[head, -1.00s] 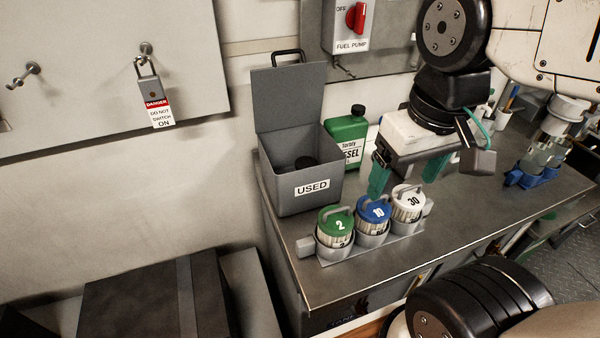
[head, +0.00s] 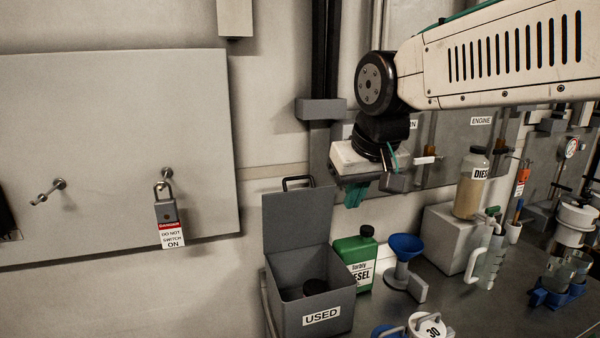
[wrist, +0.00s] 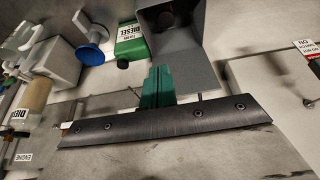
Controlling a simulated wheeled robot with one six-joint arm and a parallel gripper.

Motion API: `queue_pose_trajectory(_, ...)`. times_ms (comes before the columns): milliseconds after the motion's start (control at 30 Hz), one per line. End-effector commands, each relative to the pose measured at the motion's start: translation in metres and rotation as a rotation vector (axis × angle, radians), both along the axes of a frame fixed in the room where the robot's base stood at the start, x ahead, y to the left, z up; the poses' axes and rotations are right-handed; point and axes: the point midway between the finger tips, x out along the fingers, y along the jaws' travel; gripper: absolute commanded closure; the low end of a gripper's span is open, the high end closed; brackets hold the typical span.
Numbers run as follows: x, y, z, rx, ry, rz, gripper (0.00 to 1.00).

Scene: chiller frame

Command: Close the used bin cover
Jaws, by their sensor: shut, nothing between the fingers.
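The grey used bin (head: 318,309) stands on the bench with a "USED" label on its front. Its grey cover (head: 297,230) stands upright at the back, so the bin is open, and a dark round item lies inside. A dark handle (head: 298,182) shows at the cover's top edge. My gripper (head: 354,194), with green fingers, is shut and empty, above and to the right of the cover, apart from it in the head view. In the wrist view, the shut fingers (wrist: 157,86) show near the bin (wrist: 172,18), which is partly cut off at the top.
A green diesel can (head: 355,258) stands right beside the bin, then a blue funnel (head: 405,248) on a stand. A diesel bottle (head: 470,185) stands on a grey box (head: 447,238). A padlock with a danger tag (head: 170,215) hangs on the panel at left.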

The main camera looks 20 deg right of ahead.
Motion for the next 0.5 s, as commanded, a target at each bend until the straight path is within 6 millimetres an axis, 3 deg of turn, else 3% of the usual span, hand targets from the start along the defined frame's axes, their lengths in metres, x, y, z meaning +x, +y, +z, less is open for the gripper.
queue_pose_trajectory(33,0.033,0.003,0.014,0.001,-0.046,-0.001,1.00)
queue_pose_trajectory(100,0.070,0.007,0.031,0.002,-0.112,0.000,1.00)
queue_pose_trajectory(200,0.109,0.014,0.049,0.005,-0.182,0.001,1.00)
queue_pose_trajectory(300,0.132,0.020,0.059,0.008,-0.224,0.004,1.00)
queue_pose_trajectory(500,0.149,0.028,0.057,0.009,-0.244,0.011,1.00)
